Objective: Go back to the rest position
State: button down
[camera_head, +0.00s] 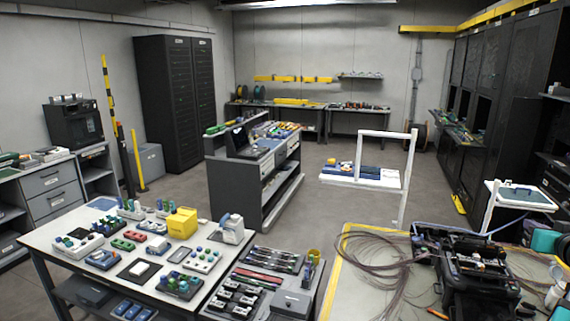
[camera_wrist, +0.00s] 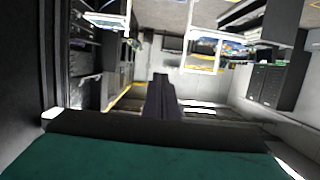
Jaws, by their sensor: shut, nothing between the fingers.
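My gripper (camera_wrist: 160,80) shows in the wrist view as two dark fingers pressed together at the middle of the picture. They are shut, with nothing between them. The fingers point out into the room and touch nothing that I can see. A dark bar (camera_wrist: 150,124) and a dark green surface (camera_wrist: 140,157) fill the bottom of that view. I cannot make out my gripper in the head view.
In the head view a black splicing device (camera_head: 478,262) and loose fibres (camera_head: 375,250) occupy the right bench. A white table (camera_head: 70,268) holds several small parts at the left. A workstation (camera_head: 235,190) stands mid-room, with open floor (camera_head: 330,200) beside it.

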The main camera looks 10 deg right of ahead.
jog(key=w+a+f+n+g+y, duration=0.1)
jog(key=w+a+f+y, duration=0.1)
jog(key=w+a+f, duration=0.45)
jog(key=w+a+f+g+y, duration=0.2)
jog(key=w+a+f, duration=0.1)
jog(key=a+f, duration=0.65)
jog(key=w+a+f+n+g+y, duration=0.1)
jog(key=w+a+f+y, duration=0.1)
jog(key=w+a+f, duration=0.45)
jog(key=s+a+f+n+g+y, duration=0.1)
jog(key=s+a+f+g, duration=0.25)
jog(key=a+f, duration=0.9)
jog(key=s+a+f+n+g, duration=0.1)
jog(key=s+a+f+g, duration=0.25)
jog(key=a+f, duration=0.95)
jog(key=s+a+f+n+g, duration=0.1)
jog(key=s+a+f+g, duration=0.3)
jog(key=a, duration=0.3)
jog(key=s+f+g+b, duration=0.1)
jog(key=s+f+b, duration=0.7)
jog(key=f, duration=0.6)
jog(key=s+f+g+b, duration=0.1)
jog(key=s+f+b, duration=0.7)
jog(key=f, duration=0.7)
jog(key=s+f+g+b, duration=0.2)
jog(key=s+f+b, duration=0.6)
jog(key=f, duration=0.6)
jog(key=shift+s+d+f+h+b, duration=0.2)
jog(key=shift+s+f+h+b, duration=0.15)
jog(key=shift+s, duration=0.7)
